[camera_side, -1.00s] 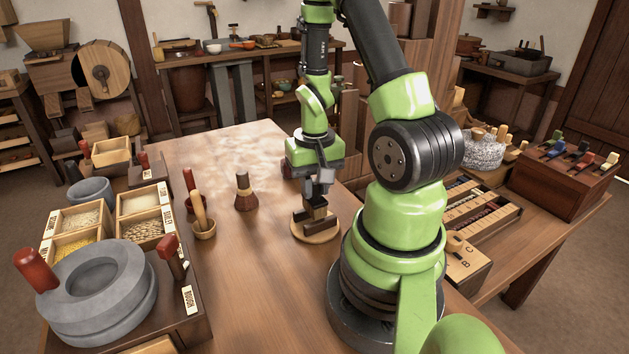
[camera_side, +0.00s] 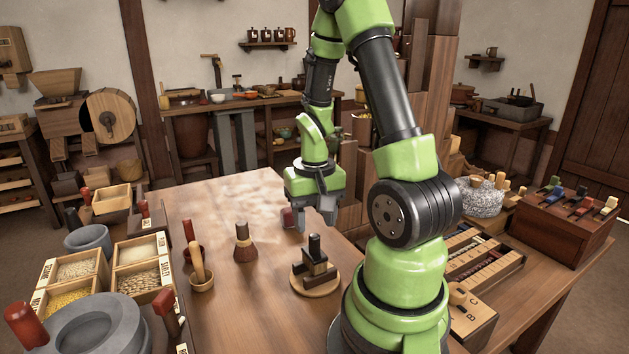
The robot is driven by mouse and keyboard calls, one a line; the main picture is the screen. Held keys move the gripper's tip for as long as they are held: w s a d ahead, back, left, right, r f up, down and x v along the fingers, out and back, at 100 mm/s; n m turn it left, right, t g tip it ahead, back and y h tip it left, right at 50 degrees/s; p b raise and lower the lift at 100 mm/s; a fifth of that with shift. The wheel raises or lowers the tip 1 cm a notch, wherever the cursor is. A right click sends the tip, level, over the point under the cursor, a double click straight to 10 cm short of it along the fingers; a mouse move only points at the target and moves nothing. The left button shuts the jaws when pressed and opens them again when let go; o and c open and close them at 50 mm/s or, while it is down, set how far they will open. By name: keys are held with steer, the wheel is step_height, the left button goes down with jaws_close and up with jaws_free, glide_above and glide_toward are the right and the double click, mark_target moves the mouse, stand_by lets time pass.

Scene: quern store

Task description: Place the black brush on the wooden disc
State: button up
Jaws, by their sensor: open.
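The wooden disc (camera_side: 317,289) lies on the table in front of my arm's base. A dark brush-like piece with an upright black handle (camera_side: 314,243) and a dark block stands on the disc; it looks like the black brush. Its lower details are small and hard to make out. My gripper (camera_side: 315,217) is open and empty, above and apart from the black handle, its fingers pointing down.
A brown-red brush (camera_side: 244,245) and a small wooden cup with a pestle (camera_side: 201,279) stand to the left. A reddish block (camera_side: 288,218) shows behind my gripper. Grain boxes (camera_side: 138,257) and a grey stone quern (camera_side: 95,330) fill the left edge. The table's middle is mostly clear.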

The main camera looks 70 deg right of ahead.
mark_target(314, 234)
step_height(314, 234, up, 8)
steer(key=a+r+n+t+y, duration=0.1)
steer(key=a+r+n+t, duration=0.2)
steer(key=a+r, duration=0.2)
steer(key=s+a+r+n+t+y, duration=0.1)
steer(key=a+r+n+t, duration=0.2)
steer(key=a, duration=0.9)
step_height(314, 234, up, 3)
steer(key=shift+a+f+n+t, duration=0.1)
steer(key=shift+a+n+t, duration=0.1)
steer(key=shift+n+t, duration=0.3)
